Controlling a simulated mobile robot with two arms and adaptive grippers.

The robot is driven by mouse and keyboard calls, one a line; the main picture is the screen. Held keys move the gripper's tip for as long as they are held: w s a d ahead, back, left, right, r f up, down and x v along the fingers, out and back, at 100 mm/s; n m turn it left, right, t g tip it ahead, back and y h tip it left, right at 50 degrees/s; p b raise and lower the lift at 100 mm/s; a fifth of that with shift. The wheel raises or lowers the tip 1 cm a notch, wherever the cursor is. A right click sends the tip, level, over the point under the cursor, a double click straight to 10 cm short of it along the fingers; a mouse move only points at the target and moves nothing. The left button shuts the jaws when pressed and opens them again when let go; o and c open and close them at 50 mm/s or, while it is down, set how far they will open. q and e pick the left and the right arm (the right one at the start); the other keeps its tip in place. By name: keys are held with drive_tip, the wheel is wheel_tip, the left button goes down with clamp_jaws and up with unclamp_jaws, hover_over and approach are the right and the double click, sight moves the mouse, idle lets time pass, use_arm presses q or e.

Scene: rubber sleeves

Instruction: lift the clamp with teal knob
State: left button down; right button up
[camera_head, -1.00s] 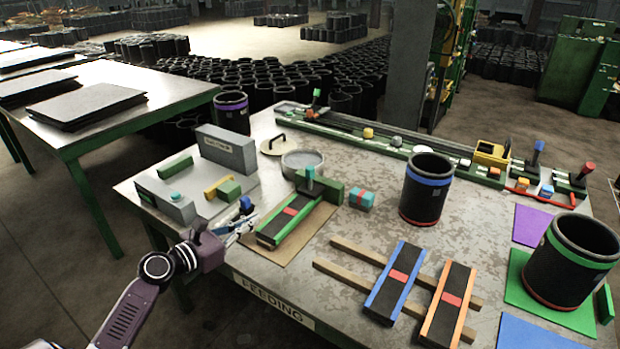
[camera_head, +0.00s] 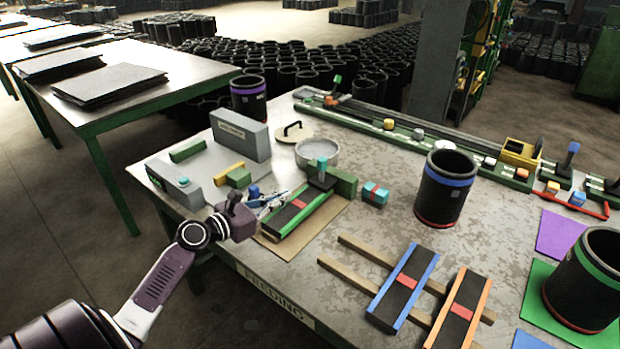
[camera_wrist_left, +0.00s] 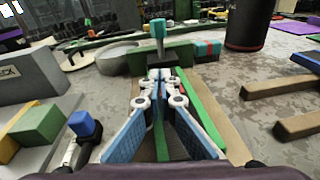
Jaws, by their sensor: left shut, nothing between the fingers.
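The clamp's teal knob (camera_head: 322,162) stands upright at the far end of a black strip with green edges (camera_head: 303,208), which lies on a tan board (camera_head: 327,226). The wrist view shows the teal knob (camera_wrist_left: 158,30) upright, just beyond my fingertips. My left gripper (camera_head: 284,195) is low over the near left part of the strip, pointing toward the knob. Its blue-padded fingers (camera_wrist_left: 158,78) come together at the tips, shut and empty, apart from the knob. They hide part of the clamp's base. My right gripper is not in view.
A green block (camera_head: 344,183) and a teal-and-red block (camera_head: 375,194) sit right of the knob. A round grey dish (camera_head: 317,150) is behind it. A grey box (camera_head: 240,136) and a small blue knob (camera_wrist_left: 84,124) are on the left.

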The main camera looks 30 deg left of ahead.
sight(302, 197)
use_arm(q)
drive_tip(key=b+x, duration=0.2)
drive_tip(key=x, duration=0.5)
drive_tip(key=shift+w+f, duration=0.1)
drive_tip(key=shift+w, duration=0.25)
drive_tip(key=shift+w+d+r+p, duration=0.2)
drive_tip(key=shift+w+r+p, duration=0.15)
drive_tip(key=shift+w+r, duration=0.65)
drive_tip(key=shift+w+d+r, duration=0.15)
drive_tip(key=shift+w+r, duration=0.1)
drive_tip(key=shift+w, duration=0.25)
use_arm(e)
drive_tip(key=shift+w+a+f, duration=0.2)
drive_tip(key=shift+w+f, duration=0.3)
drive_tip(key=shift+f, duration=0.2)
